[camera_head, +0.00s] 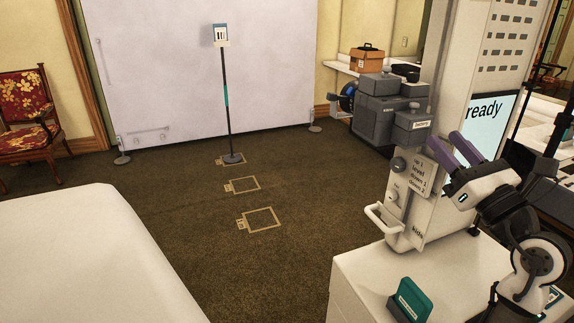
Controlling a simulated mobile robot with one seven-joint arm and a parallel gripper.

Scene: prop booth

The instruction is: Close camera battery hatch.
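A large dark grey camera (377,118) with a blue-ringed lens on its left side stands at the right, in front of the wall counter. A grey block with a small white label, which looks like the battery hatch (408,136), sticks out at the camera's right side. The label is too small to read surely, and I cannot tell how far the hatch stands open. My gripper (443,139) is right of the hatch, in front of the white machine. Its two purple fingers point up and left, spread apart with nothing seen between them. It appears apart from the hatch.
A white machine (457,95) with a "ready" screen, knobs and a handle stands close behind my gripper. A white cabinet (370,275) with a teal item (410,298) is below. A pole stand (229,110) is farther left.

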